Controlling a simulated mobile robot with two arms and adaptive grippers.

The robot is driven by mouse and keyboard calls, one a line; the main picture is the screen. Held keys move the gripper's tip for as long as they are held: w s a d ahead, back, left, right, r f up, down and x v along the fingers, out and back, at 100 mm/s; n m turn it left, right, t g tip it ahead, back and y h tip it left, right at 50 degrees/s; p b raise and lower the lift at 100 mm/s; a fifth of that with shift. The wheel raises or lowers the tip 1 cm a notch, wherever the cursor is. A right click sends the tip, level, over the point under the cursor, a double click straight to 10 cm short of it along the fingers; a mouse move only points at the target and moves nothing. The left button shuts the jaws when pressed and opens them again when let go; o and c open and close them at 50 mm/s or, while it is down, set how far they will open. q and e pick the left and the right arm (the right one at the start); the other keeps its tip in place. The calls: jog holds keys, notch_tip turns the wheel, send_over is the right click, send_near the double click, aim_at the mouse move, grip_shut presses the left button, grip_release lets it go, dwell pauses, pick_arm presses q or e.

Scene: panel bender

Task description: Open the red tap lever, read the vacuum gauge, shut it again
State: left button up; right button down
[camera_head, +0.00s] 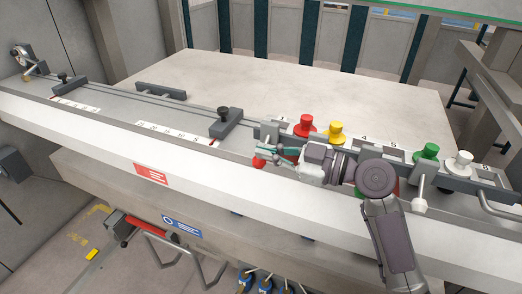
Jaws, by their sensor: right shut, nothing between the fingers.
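My right gripper (270,149) is at the front rail of the machine bed, with its teal fingers shut and nothing between them. A small red part (259,162), possibly the red tap lever, shows just below and left of the fingertips. The gripper partly hides it, so I cannot tell whether they touch or how the lever is turned. I cannot make out a gauge face; the area behind the gripper is partly covered by my right arm. My left gripper is not in view.
A red knob (305,125), a yellow knob (336,131), a green knob (427,152) and a white knob (460,162) stand along the rail. A dark stop block (226,122) sits left of the gripper. The pale sheet (270,85) behind is clear.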

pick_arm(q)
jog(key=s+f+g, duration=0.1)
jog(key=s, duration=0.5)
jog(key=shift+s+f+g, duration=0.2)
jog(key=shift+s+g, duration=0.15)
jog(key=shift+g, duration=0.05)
pick_arm(e)
notch_tip(320, 180, up, 10)
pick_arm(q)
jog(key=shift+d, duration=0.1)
pick_arm(e)
jog(key=shift+a+r, duration=0.1)
